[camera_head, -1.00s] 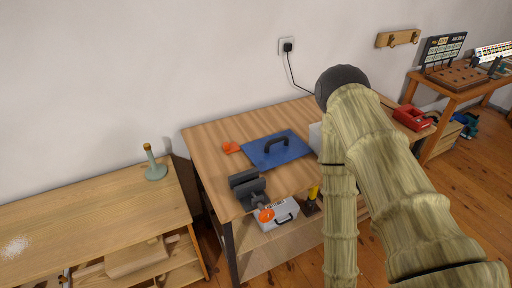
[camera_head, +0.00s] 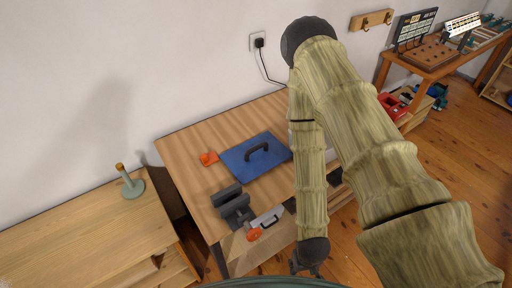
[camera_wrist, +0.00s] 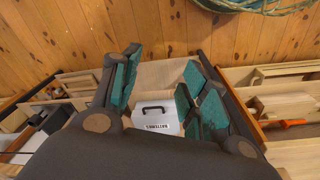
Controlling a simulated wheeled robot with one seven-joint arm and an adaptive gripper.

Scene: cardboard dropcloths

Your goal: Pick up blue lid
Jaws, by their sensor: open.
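The blue lid (camera_head: 238,162) is a flat blue rectangle with a dark arched handle (camera_head: 257,150). It lies on the wooden workbench (camera_head: 185,143) in the head view, left of my arm. I cannot make it out in the wrist view. My gripper (camera_head: 308,270) hangs low in front of the bench in the head view, well apart from the lid. In the wrist view my gripper (camera_wrist: 160,75) has its teal-padded fingers spread with nothing held between them. A white box marked batteries (camera_wrist: 157,117) shows beyond the fingers.
A dark vise (camera_head: 232,203) and an orange object (camera_head: 208,158) are near the lid. The white box (camera_head: 268,216) sits below the bench top. A lower wooden cabinet (camera_head: 90,235) with a green-based stand (camera_head: 132,187) is at left. A wall plug (camera_head: 258,42) is behind.

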